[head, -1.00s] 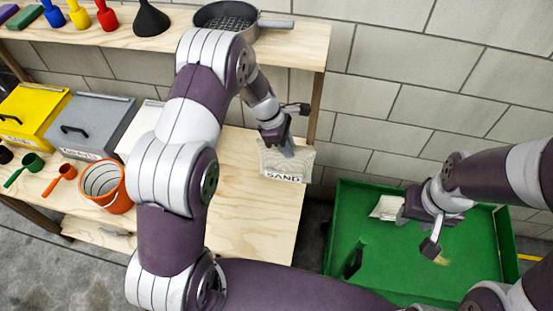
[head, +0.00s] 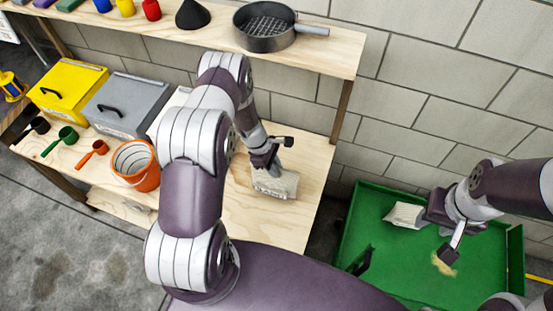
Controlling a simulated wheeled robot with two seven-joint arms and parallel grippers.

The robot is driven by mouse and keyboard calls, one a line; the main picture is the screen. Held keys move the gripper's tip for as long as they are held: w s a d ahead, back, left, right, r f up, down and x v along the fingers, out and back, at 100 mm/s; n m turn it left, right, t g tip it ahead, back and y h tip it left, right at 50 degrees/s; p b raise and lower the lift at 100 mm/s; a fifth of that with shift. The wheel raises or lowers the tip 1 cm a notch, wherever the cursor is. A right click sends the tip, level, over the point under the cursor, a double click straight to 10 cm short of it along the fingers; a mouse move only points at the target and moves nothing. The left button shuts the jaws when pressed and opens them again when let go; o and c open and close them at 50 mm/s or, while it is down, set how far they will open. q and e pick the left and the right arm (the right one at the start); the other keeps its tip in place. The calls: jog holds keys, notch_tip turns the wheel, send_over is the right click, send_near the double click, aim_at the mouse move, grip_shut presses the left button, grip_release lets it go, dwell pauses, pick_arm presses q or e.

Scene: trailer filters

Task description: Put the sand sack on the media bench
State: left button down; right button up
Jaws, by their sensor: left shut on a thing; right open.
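The sand sack (head: 275,186) is a small pale bag with a dark printed label, tilted in the head view. My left gripper (head: 268,163) is shut on its top edge. The sack is over the right part of the media bench (head: 243,221), a light plywood top; I cannot tell whether its bottom touches the wood. My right gripper (head: 437,230) is open and empty above a green tray (head: 400,262), beside another pale sack (head: 404,215).
A yellow bin (head: 68,92), a grey bin (head: 122,108), an orange bucket (head: 136,165) and several scoops stand on the bench's left. A shelf (head: 338,50) with a sieve pan (head: 264,28) overhangs the back. Bare wood surrounds the sack.

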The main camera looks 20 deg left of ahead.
pick_arm(q)
jog(key=shift+f, duration=0.15)
jog(key=c, duration=1)
grip_release()
jog(key=shift+s, duration=0.1)
jog(key=shift+c, duration=0.2)
